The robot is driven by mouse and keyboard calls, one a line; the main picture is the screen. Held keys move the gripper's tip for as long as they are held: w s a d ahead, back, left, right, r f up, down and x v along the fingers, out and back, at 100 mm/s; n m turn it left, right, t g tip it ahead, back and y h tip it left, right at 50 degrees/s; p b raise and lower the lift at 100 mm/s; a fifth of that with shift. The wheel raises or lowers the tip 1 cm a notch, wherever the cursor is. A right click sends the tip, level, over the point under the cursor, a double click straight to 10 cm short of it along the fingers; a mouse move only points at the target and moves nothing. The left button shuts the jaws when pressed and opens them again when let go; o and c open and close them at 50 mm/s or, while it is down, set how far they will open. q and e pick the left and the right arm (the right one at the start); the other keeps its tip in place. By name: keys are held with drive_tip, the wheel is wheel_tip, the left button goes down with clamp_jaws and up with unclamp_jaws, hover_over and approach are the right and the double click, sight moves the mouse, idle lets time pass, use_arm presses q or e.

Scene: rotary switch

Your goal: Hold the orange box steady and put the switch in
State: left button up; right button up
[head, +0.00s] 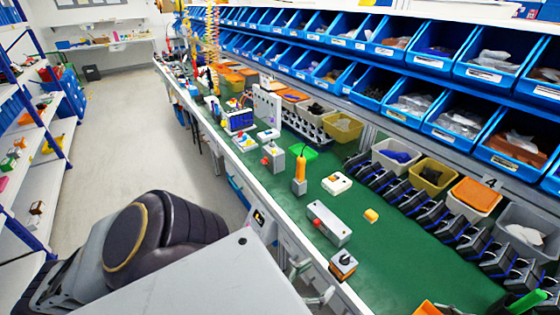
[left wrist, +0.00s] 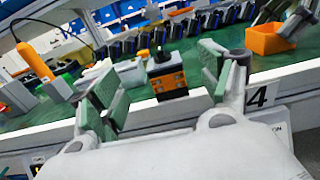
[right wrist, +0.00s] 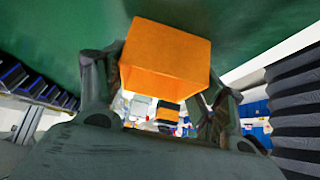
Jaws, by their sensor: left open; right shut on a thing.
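The switch (head: 343,263), an orange and grey-black block with a dark knob on top, stands upright on the green bench near its front edge. In the left wrist view the switch (left wrist: 168,80) shows between the parted fingers of my left gripper (left wrist: 157,73). That gripper is open and empty, in front of the switch and apart from it. The orange box (right wrist: 165,60) is between the fingers of my right gripper (right wrist: 163,85), which is shut on it. The box also shows at the bottom edge of the head view (head: 426,309) and in the left wrist view (left wrist: 270,40).
A grey box with a red button (head: 328,223), a small yellow block (head: 371,215) and an orange-handled tool (head: 300,172) stand on the bench. The green surface around the switch is mostly free.

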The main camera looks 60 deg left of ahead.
use_arm(q)
drive_tip(key=shift+f, duration=0.1)
drive_tip(key=s+a+f+m+g+h, duration=0.15)
drive_tip(key=f+m+g, duration=0.25)
drive_tip(key=f+m, duration=0.9)
drive_tip(key=s+a+f+m+g, duration=0.1)
drive_tip(key=s+f+m+g, duration=0.4)
drive_tip(key=f, duration=1.4)
drive_tip(key=s+d+f+m+g+y, duration=0.1)
drive_tip(key=s+f+m+g, duration=0.7)
drive_tip(key=s+f+m, duration=0.9)
drive_tip(key=shift+s+d+f+m, duration=0.25)
drive_tip(key=shift+d+f+m, duration=0.3)
drive_tip(key=shift+f+m, duration=1.4)
drive_tip(key=shift+o, duration=0.5)
drive_tip(key=shift+f+n+y, duration=0.1)
drive_tip(key=shift+n+y, duration=0.15)
